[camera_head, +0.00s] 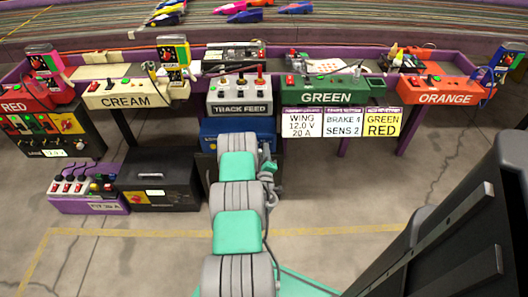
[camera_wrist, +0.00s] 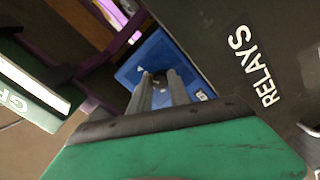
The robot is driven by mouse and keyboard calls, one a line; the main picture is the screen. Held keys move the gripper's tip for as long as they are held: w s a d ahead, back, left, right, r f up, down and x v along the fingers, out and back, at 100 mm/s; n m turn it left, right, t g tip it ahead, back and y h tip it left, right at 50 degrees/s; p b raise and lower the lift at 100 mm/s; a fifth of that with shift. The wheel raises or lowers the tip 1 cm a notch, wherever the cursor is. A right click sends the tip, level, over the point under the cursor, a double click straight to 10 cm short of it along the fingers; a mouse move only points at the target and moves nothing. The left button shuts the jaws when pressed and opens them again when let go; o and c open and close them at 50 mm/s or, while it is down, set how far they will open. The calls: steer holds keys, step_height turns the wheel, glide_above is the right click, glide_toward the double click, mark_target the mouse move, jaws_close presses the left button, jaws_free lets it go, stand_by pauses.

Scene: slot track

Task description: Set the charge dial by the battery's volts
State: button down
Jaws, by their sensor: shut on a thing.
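A blue box (camera_head: 238,127) stands under the TRACK FEED panel, partly behind my arm; it may be the charger. In the wrist view its blue face (camera_wrist: 138,70) lies in front of my gripper (camera_wrist: 166,88). The two grey fingers are close together on a small dark part (camera_wrist: 157,77) on that face, likely the dial knob. The fingers cover most of it, so its pointer and scale cannot be read. In the head view my arm hides the gripper. I cannot make out a battery for certain.
A dark RELAYS box (camera_wrist: 238,60) is close on the right in the wrist view. The head view shows a dark box (camera_head: 160,180), a purple PIT box (camera_head: 85,203), and a card reading WING 12.0 V 20 A (camera_head: 301,123). The floor (camera_head: 330,210) at right is partly clear.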

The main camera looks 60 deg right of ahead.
steer(key=shift+s, duration=0.1)
stand_by(0.4)
steer(key=c, duration=1.3)
jaws_free()
steer(key=shift+o, duration=0.2)
steer(key=shift+a+p, duration=0.1)
steer(key=shift+p, duration=0.2)
steer(key=p+v, duration=0.7)
steer(key=p, duration=0.9)
steer(key=shift+a, duration=0.35)
steer(key=shift+s, duration=0.15)
